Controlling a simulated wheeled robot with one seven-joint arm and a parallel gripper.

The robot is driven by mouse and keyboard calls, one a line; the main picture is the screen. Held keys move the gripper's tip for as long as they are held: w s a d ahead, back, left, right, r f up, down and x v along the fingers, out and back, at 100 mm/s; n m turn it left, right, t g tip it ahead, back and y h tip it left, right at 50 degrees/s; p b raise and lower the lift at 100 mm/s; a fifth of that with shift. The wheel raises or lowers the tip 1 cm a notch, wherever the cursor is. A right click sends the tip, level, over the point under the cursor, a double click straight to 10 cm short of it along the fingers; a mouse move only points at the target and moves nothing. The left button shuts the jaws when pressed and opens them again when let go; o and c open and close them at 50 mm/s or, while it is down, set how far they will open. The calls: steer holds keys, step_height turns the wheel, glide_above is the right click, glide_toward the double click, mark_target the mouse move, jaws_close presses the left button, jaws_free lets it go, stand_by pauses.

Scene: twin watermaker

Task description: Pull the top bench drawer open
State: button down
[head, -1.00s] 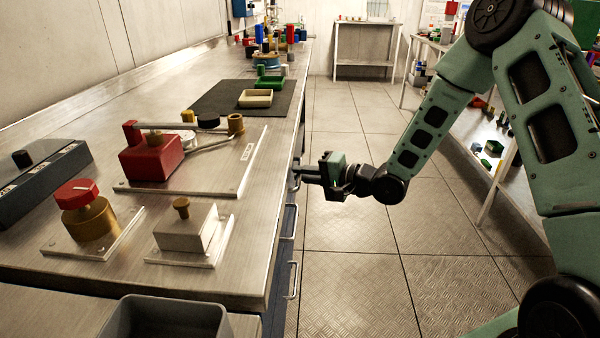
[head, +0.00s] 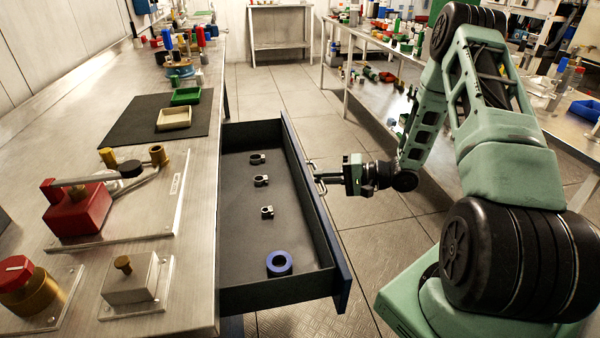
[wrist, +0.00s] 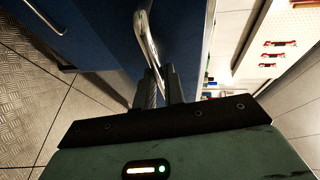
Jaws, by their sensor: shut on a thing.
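The top bench drawer (head: 245,296) stands well out from the bench in the head view, its dark interior showing. Its blue front (head: 318,215) faces right, towards my arm. My gripper (head: 318,177) is at the outer side of that front, shut on the drawer's metal handle (head: 314,168). In the wrist view, the fingers (wrist: 160,88) close around the curved handle bar (wrist: 147,40) against the blue front. Inside the drawer lie a blue ring (head: 279,263) and several small black clamp-like pieces (head: 262,181).
The metal bench top (head: 190,215) holds a red device (head: 80,208), a cream tray (head: 174,118) and a green tray (head: 186,95). A loaded side bench (head: 370,85) stands beyond my arm. Tiled floor (head: 270,85) is clear behind the drawer.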

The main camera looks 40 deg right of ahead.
steer(key=shift+s+d+p, duration=0.1)
steer(key=shift+s+d, duration=0.15)
steer(key=shift+d, duration=0.35)
steer(key=shift+s+d+p, duration=0.15)
steer(key=shift+s+d, duration=0.1)
steer(key=shift+d, duration=0.35)
steer(key=shift+s+d+p, duration=0.1)
steer(key=shift+s+d, duration=0.15)
steer(key=shift+d, duration=0.35)
steer(key=c, duration=1.5)
jaws_free()
steer(key=v, duration=1.7)
steer(key=shift+s+d+b, duration=0.1)
steer(key=shift+s+b, duration=0.1)
steer(key=shift+b, duration=0.2)
